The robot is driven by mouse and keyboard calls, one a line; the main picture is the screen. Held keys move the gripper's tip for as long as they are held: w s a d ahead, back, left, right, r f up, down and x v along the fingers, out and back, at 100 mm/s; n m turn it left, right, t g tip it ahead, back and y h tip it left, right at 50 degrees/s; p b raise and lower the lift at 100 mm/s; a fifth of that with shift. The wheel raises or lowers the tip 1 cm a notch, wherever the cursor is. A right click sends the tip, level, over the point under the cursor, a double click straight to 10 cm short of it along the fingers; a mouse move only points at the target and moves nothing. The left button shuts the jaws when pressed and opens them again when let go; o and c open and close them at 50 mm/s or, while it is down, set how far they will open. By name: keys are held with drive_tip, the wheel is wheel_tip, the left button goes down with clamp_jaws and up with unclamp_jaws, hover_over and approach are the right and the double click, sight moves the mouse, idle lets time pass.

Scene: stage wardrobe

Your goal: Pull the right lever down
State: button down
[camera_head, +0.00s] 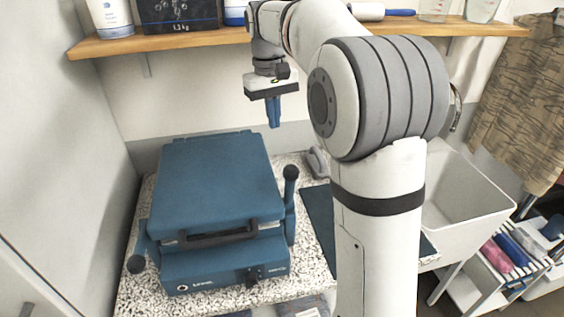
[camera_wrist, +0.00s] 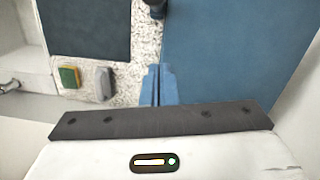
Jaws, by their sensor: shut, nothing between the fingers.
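The blue machine (camera_head: 215,185) stands on a speckled counter, its lid down. Its right lever (camera_head: 290,205) stands upright at the machine's right side, with a black ball knob (camera_head: 291,172) on top. The left lever (camera_head: 141,245) points down, its knob (camera_head: 137,264) low at the left side. My gripper (camera_head: 274,126) hangs fingers down above and behind the right lever, apart from it. Its blue fingers are together and empty. In the wrist view the fingertips (camera_wrist: 158,70) show beside the machine's edge (camera_wrist: 225,60), and a dark knob (camera_wrist: 154,4) is cut off at the top.
A wooden shelf (camera_head: 165,44) with containers runs above the machine. A dark mat (camera_wrist: 88,25) lies on the counter beside the machine. A green-yellow sponge (camera_wrist: 69,77) and a grey item (camera_wrist: 104,82) lie near the sink (camera_head: 465,200). A wall stands close on the left.

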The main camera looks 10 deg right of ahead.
sight(290, 189)
drive_tip(key=s+d+f+p, duration=0.1)
drive_tip(key=s+f, duration=0.3)
drive_tip(key=f, duration=0.6)
drive_tip(key=shift+s+d+f+p, duration=0.25)
drive_tip(key=shift+s+f+p, duration=0.05)
drive_tip(key=shift+p, duration=0.35)
drive_tip(key=shift+s, duration=0.1)
